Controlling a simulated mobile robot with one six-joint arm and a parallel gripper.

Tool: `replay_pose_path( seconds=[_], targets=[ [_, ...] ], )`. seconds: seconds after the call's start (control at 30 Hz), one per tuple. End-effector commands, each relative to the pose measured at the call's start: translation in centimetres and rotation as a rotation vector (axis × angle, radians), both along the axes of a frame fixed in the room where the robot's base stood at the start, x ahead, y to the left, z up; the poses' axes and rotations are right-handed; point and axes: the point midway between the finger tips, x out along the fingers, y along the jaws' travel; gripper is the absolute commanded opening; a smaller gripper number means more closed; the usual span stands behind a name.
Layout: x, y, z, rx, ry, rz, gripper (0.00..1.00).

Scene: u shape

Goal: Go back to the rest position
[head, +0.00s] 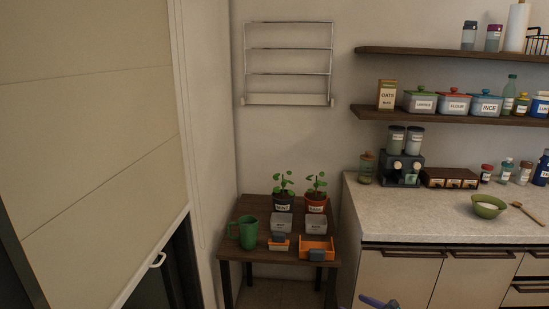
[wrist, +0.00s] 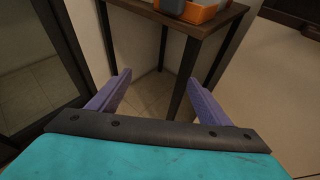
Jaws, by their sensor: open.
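My gripper (wrist: 158,96) is open in the wrist view, its two purple fingers wide apart with nothing between them. It points at the floor below the small dark wooden table (wrist: 190,20). In the head view only a small purple-blue part of my gripper (head: 379,303) shows at the bottom edge, right of the table (head: 234,256). The rest of my arm is out of the head view.
On the table stand two potted plants (head: 315,192), a green jug (head: 247,232), grey containers and an orange tray (head: 316,244). A counter (head: 420,215) with a green bowl (head: 488,206) is at the right. A cream door or panel (head: 90,120) is at the left.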

Motion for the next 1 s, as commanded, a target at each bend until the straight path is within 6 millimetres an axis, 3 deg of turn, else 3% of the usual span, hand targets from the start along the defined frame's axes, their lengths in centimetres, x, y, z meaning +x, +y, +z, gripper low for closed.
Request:
replay_pose_path(
  seconds=[0.03,0.27,0.47,0.6,0.8,1.0],
  targets=[
    [-0.8,2.2,-1.4,-0.021,0.020,0.046,0.72],
    [-5.2,10.7,-7.7,-0.162,0.088,0.280,0.72],
    [-10.9,17.0,-13.0,-0.306,0.128,0.525,0.72],
    [-16.0,20.4,-16.6,-0.417,0.142,0.726,0.72],
    [-24.3,23.3,-21.3,-0.586,0.135,1.065,0.72],
    [-32.4,23.0,-24.6,-0.740,0.091,1.440,0.72]
  ],
)
